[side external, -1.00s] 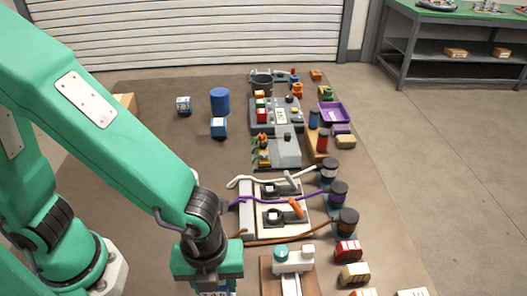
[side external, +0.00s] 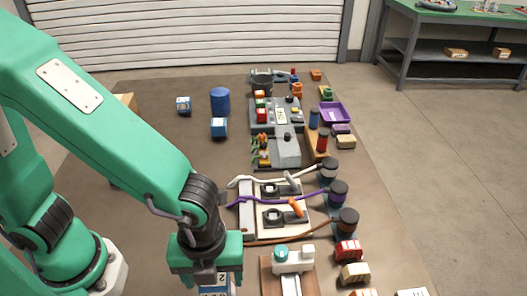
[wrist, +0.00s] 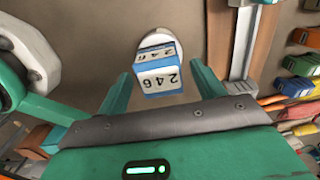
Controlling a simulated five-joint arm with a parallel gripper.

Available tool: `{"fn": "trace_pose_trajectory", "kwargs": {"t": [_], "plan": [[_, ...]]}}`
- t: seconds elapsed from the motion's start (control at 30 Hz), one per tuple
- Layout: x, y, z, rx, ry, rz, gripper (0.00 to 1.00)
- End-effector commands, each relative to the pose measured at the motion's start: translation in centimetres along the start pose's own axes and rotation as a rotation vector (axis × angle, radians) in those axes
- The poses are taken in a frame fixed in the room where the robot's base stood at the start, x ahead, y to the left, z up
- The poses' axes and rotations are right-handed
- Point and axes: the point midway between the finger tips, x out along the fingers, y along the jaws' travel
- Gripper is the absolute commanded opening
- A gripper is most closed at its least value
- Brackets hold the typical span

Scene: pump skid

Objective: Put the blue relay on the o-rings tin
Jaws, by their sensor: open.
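A blue-and-white box marked 246 (wrist: 160,76), possibly the blue relay, is between and just beyond my open fingers in the wrist view. In the side view it shows partly below my gripper (side external: 207,280), cut by the bottom edge. My gripper (wrist: 160,88) has a finger on each side of it, with gaps. A pale round thing (wrist: 178,46), perhaps the o-rings tin, shows beneath or behind the box; its label is hidden and I cannot tell for sure that the box rests on it.
Right of my gripper are a tan board with a white fixture (side external: 293,262), cables and dark-capped cylinders (side external: 347,220).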

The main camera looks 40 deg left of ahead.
Motion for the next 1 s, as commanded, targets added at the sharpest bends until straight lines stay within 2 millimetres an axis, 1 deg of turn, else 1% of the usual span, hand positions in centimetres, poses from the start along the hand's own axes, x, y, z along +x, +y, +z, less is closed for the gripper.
{"fn": "trace_pose_trajectory", "kwargs": {"t": [0.03,0.4,0.6,0.8,1.0], "plan": [[-0.8,-0.1,0.0,0.0,0.001,-0.005,0.68],[-6.5,-0.1,0.0,0.0,0.001,-0.005,0.68],[-8.8,0.0,0.0,0.0,0.0,-0.002,0.68],[-9.6,0.0,0.0,0.0,0.0,0.0,0.68],[-9.7,0.0,0.0,0.0,0.0,0.001,0.68]]}}
